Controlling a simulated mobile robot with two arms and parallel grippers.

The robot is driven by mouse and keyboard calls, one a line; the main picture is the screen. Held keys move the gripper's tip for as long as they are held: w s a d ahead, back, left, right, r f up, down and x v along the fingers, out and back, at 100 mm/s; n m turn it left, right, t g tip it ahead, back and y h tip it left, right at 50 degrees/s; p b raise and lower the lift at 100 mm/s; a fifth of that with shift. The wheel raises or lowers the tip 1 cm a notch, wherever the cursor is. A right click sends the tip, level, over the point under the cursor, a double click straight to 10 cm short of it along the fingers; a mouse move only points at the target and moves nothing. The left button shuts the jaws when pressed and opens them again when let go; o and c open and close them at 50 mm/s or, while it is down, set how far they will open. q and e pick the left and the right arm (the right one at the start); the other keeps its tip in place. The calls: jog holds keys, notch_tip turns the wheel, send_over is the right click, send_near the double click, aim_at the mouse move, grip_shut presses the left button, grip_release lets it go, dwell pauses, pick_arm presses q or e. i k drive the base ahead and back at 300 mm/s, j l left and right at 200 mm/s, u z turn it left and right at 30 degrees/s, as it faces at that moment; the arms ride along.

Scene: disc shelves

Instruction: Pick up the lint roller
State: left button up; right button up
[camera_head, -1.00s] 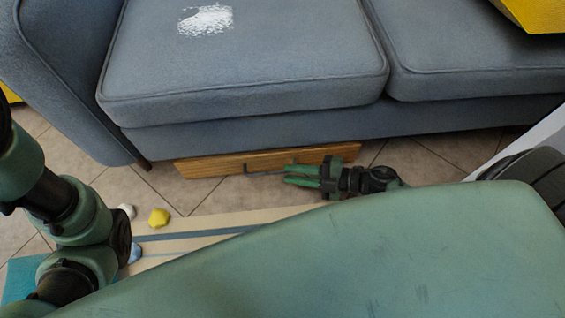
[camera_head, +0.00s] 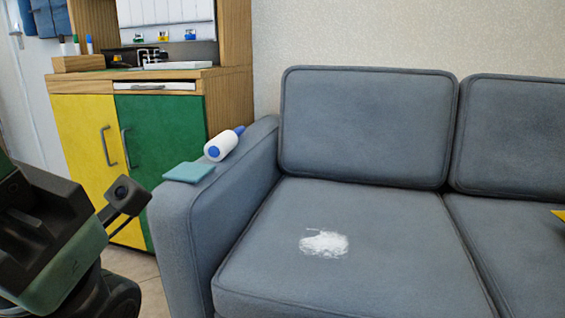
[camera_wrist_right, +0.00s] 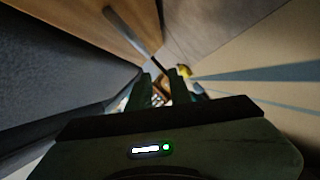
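A white cylinder with a blue end and a blue handle, which looks like the lint roller (camera_head: 222,146), lies on the sofa's left armrest in the head view. A white fuzzy patch (camera_head: 323,243) is on the seat cushion. Part of my left arm, with its small wrist camera, is at the lower left, apart from the roller; its fingertips do not show. My right gripper (camera_wrist_right: 161,77) shows in the right wrist view.
A folded teal cloth (camera_head: 188,171) lies on the armrest in front of the roller. The grey sofa (camera_head: 375,270) fills the right side. A cabinet with yellow and green doors (camera_head: 160,150) stands behind the armrest. A striped mat (camera_wrist_right: 265,80) lies on the floor.

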aim_at(215, 150)
jog(key=k+j, duration=0.65)
jog(key=j, duration=0.15)
